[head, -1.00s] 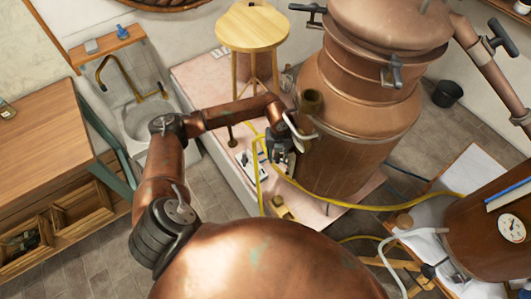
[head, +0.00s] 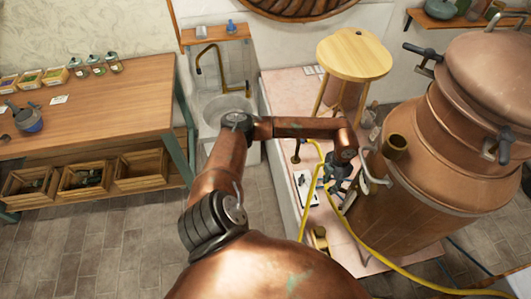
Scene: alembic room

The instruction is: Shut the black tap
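My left arm reaches over the pale pink platform (head: 283,95). Its dark gripper (head: 340,183) points down beside the copper still (head: 405,205), close to the yellow hose (head: 365,243) and a white plate (head: 307,188). The gripper is small and dark here, so its finger opening cannot be made out. A small dark upright fitting (head: 296,152) stands on the platform, left of the gripper. I cannot tell for sure which dark part is the black tap; the gripper may hide it. My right gripper is out of view.
A wooden workbench (head: 110,105) with crates below stands at left. A sink (head: 222,108) with a brass faucet (head: 207,62) is behind my arm. A wooden stool (head: 354,55) stands on the platform. Tiled floor (head: 100,250) is clear at lower left.

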